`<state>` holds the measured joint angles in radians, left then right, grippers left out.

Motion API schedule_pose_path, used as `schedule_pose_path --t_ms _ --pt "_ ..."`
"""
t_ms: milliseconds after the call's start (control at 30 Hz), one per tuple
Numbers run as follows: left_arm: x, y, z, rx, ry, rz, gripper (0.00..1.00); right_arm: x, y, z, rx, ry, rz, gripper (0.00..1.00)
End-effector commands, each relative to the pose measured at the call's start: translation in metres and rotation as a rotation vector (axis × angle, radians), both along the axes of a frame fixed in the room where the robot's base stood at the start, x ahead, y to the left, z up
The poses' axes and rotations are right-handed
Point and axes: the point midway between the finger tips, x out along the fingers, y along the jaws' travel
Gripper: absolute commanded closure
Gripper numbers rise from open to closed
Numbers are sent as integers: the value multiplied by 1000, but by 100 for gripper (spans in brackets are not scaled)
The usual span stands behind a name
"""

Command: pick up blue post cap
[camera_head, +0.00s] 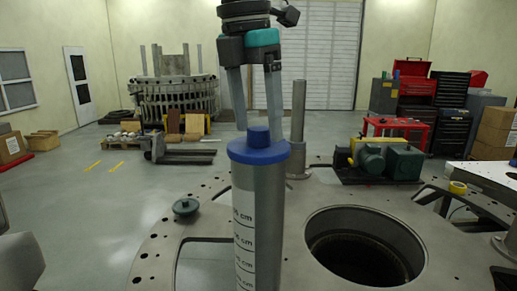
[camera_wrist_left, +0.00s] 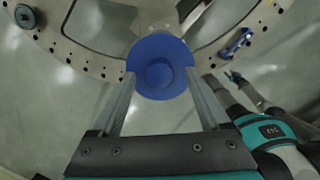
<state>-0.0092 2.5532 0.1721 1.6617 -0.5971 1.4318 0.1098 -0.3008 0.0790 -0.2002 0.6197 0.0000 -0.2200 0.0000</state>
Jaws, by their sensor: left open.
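The blue post cap (camera_head: 258,152) is a flat round disc with a raised knob, sitting on top of an upright grey post (camera_head: 258,215) with a white cm scale. My left gripper (camera_head: 257,132) points down above the cap, its two long grey fingers apart and nothing held. In the head view the fingertips reach about knob height. In the left wrist view the cap (camera_wrist_left: 160,70) lies between the fingertips (camera_wrist_left: 160,82), one finger on each side. Contact cannot be told. Parts of an arm show at the lower right of the wrist view; its gripper is unclear.
The turret plate (camera_head: 155,255) surrounds the post, with a large round hole to the right. A thin grey post (camera_head: 298,125) stands just behind. A green motor unit (camera_head: 385,160) is at the right, and a dark green lidded part (camera_head: 185,207) is at the left.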

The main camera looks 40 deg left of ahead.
Motion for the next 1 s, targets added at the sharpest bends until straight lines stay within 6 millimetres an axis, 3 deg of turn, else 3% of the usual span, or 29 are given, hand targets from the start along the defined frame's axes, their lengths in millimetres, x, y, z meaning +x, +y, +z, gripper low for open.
schedule_pose_path --t_ms 367,1000 --pt "1 0 -10 -1 0 0 21 0 -1 2 -1 0 1 50" --pt "1 0 -9 0 0 0 93 1 -1 2 -2 -1 0 50"
